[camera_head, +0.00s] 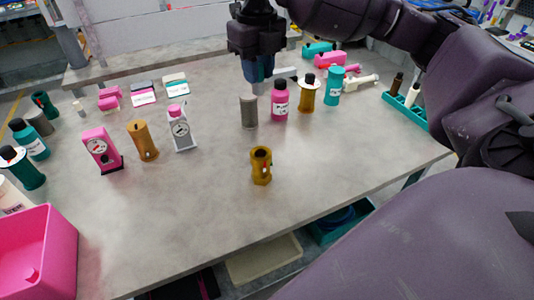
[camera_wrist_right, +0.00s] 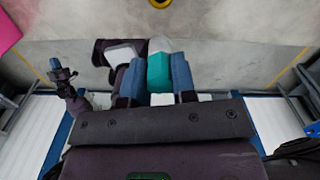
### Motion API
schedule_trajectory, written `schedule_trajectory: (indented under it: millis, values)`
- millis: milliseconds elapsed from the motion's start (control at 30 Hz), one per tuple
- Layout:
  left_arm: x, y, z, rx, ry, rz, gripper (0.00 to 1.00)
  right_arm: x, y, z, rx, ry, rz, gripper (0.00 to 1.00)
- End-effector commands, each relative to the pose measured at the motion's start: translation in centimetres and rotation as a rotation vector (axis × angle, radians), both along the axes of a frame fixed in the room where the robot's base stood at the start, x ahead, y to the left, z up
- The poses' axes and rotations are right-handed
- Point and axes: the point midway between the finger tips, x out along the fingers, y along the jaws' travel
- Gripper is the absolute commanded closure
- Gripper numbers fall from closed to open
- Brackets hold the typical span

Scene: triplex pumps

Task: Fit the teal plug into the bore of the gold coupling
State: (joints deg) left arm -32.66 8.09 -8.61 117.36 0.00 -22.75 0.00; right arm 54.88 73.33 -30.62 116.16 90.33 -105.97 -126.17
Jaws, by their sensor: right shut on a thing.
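The gold coupling (camera_head: 261,168) stands upright on the table near the front edge in the head view, its dark bore facing up. A gold rim, perhaps the coupling's, is cut off at the top of the right wrist view (camera_wrist_right: 304,2). My right gripper (camera_head: 258,80) is above the table, behind the coupling and apart from it. In the right wrist view, its blue fingers are shut on the teal plug (camera_wrist_right: 159,72). In the head view the fingers mostly hide the plug.
A grey cylinder (camera_head: 249,112) stands just below my right gripper. A pink bottle (camera_head: 280,100), a gold-brown bottle (camera_head: 307,93) and a teal bottle (camera_head: 333,86) stand to its right. A pink bin (camera_head: 40,250) is front left. The table around the coupling is clear.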

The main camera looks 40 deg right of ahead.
Motion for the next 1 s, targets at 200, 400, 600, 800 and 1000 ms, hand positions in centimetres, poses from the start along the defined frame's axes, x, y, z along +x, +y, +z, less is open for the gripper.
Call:
schedule_trajectory:
  millis: [200, 400, 600, 800, 1000]
  values:
    - [-0.3, 0.0, -0.7, 0.001, 0.009, -0.001, 1.0, -0.2, -0.2, -2.0, -0.001, 0.006, -0.039, 0.98]
    - [-0.7, 0.2, -1.6, 0.007, 0.028, -0.005, 1.0, -0.2, -0.2, -6.5, -0.001, 0.008, -0.037, 0.98]
    - [-0.3, 0.1, -1.9, 0.008, 0.026, -0.011, 1.0, -0.2, -0.2, -10.8, -0.001, 0.009, -0.037, 0.98]
    - [0.3, -0.1, -2.0, 0.007, 0.019, -0.016, 1.0, -0.2, -0.2, -13.8, 0.0, 0.005, -0.037, 0.98]
    - [0.3, -0.2, -1.9, 0.006, 0.016, -0.017, 1.0, -0.2, -0.2, -14.6, 0.0, 0.001, -0.037, 0.98]
